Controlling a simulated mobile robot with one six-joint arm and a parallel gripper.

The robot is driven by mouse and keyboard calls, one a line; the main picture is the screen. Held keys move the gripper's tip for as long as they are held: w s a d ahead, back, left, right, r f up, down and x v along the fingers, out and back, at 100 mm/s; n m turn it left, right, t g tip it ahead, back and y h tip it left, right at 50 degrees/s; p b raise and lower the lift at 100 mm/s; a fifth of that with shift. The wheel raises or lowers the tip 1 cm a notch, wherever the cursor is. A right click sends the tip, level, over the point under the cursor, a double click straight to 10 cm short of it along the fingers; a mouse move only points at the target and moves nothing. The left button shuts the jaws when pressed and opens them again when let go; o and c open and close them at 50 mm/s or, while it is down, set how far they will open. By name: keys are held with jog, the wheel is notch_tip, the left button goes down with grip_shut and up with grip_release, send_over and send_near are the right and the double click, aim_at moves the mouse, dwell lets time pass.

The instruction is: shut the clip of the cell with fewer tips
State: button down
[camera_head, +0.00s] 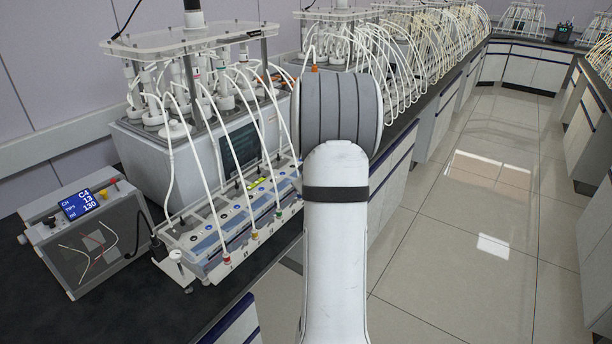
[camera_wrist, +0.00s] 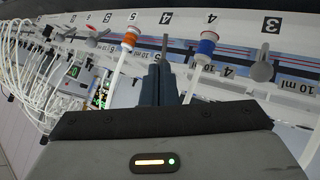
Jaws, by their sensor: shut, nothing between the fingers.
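A row of measuring cells in a long white frame (camera_head: 215,240) stands on the left bench, with white tubes and red, green and blue fittings along its front. In the wrist view, the frame carries number labels, including 3 and 4. An orange fitting (camera_wrist: 129,41) and a blue fitting (camera_wrist: 206,46) sit on tubes there, and a grey lever-like part (camera_wrist: 262,68) is at right. My gripper (camera_wrist: 161,70) is shut and empty, between the orange and blue fittings, beside a thin grey upright piece (camera_wrist: 165,46). The head view hides my gripper behind my arm.
A counter box (camera_head: 85,235) at left has a blue display (camera_head: 76,204) reading C4, 13 and 130. Behind the cells stands a bath of bottles (camera_head: 215,135) with many tubes. The tiled aisle (camera_head: 480,220) at right is clear.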

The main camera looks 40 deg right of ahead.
jog(key=shift+s+d+r+p, duration=0.1)
jog(key=shift+s+r+p, duration=0.05)
jog(key=shift+r+p, duration=0.7)
jog(key=s+a+r+p, duration=0.5)
jog(key=s+a+r, duration=0.1)
jog(key=r, duration=0.5)
jog(key=shift+p, duration=0.3)
jog(key=shift+a, duration=0.1)
